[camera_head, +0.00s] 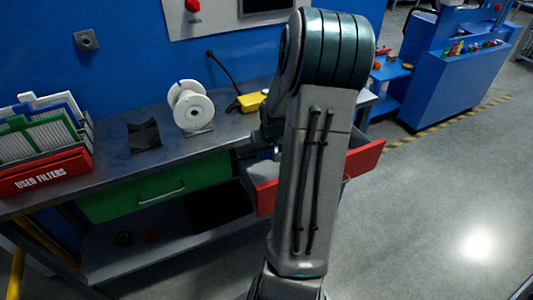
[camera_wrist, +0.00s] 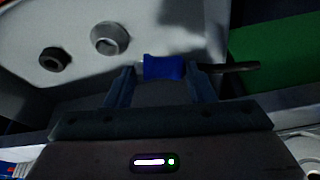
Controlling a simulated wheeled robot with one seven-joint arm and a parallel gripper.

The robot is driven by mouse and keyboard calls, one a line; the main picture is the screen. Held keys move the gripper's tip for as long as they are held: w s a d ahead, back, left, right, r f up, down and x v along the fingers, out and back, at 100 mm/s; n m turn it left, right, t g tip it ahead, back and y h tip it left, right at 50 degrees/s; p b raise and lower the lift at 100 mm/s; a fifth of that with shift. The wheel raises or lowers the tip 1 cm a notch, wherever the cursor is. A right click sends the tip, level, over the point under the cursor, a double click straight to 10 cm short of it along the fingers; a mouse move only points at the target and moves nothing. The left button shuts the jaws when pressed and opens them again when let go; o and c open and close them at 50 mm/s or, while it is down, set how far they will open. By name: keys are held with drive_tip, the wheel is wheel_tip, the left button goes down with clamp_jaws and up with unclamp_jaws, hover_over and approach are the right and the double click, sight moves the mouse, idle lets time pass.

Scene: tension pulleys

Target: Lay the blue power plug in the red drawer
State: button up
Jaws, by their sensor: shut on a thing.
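The blue power plug (camera_wrist: 163,68) is between the fingertips of my gripper (camera_wrist: 162,80) in the wrist view. My gripper is shut on it, and a dark cord end sticks out to the right. The red drawer (camera_head: 265,197) stands pulled out from under the bench in the head view, its front partly hidden behind my arm. Its pale inside (camera_wrist: 85,88) fills the upper left of the wrist view, with the plug seen over its edge region. In the head view my gripper is mostly hidden behind my arm, above the drawer.
In the drawer lie a grey ring (camera_wrist: 110,38) and a dark nut-like part (camera_wrist: 54,60). The green drawer (camera_head: 155,188) left of it looks shut. On the bench stand a white spool (camera_head: 191,105), a yellow box (camera_head: 251,101), a black stand (camera_head: 144,136) and a red filter bin (camera_head: 45,172).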

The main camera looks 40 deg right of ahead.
wheel_tip(320, 180, down, 2)
drive_tip(key=shift+f, duration=0.25)
drive_tip(key=w, duration=0.1)
drive_tip(key=w+d+f, duration=0.1)
drive_tip(key=w, duration=0.1)
drive_tip(key=shift+w+d+f+p, duration=0.2)
drive_tip(key=shift+w+d+p, duration=0.05)
drive_tip(key=shift+w+p, duration=0.1)
drive_tip(key=shift+f+b, duration=0.5)
drive_tip(key=shift+f, duration=0.05)
drive_tip(key=shift+s+a, duration=0.1)
